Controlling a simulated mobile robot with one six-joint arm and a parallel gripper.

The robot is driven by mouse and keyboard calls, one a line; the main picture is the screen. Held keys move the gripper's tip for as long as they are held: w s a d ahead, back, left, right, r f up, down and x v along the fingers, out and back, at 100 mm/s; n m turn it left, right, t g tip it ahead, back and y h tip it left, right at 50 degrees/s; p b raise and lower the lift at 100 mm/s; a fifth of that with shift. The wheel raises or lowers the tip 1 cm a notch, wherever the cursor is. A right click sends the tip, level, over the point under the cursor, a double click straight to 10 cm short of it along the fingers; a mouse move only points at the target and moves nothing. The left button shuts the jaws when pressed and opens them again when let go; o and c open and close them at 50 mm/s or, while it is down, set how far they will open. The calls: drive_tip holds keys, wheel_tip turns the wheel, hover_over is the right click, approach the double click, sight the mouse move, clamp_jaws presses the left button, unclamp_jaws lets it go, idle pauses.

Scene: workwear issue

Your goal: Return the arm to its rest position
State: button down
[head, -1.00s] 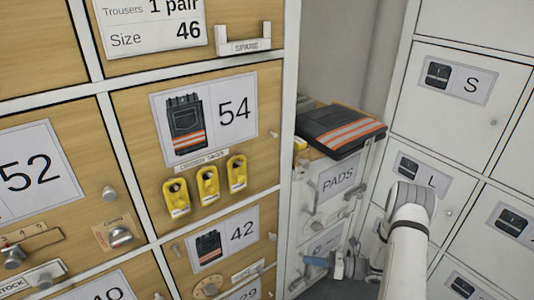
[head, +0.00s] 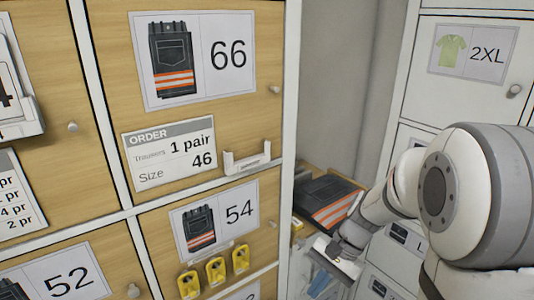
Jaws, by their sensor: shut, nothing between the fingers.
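My arm comes in from the right, with its large white and grey joint close to the camera. It reaches left and down to a dark wrist. My gripper (head: 320,281) is small and low in the head view, in front of the white cabinet beside the lockers. Its blue-grey fingers are shut with nothing between them, though they are small and partly hard to make out. Dark folded trousers (head: 328,198) with orange and pale bands lie on top of that cabinet, just above and behind the wrist.
Wooden lockers marked 66 (head: 205,60) and 54 (head: 215,225) fill the left. An order card (head: 168,155) reads Trousers 1 pair, Size 46. A small white holder (head: 247,158) and several yellow tags (head: 215,271) stick out. White lockers (head: 470,55) stand at the right.

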drive_tip(key=s+d+r+n+t+h+p, duration=0.2)
drive_tip(key=s+r+n+p, duration=0.2)
drive_tip(key=r, duration=0.4)
drive_tip(key=s+d+r+n+t+h+p, duration=0.1)
drive_tip(key=s+r+n+t+h+p, duration=0.2)
drive_tip(key=r, duration=0.5)
drive_tip(key=shift+s+d+r+n+h+p, duration=0.25)
drive_tip(key=shift+s+d+n+p, duration=0.2)
drive_tip(key=shift+s, duration=0.4)
drive_tip(key=c, duration=2.2)
unclamp_jaws()
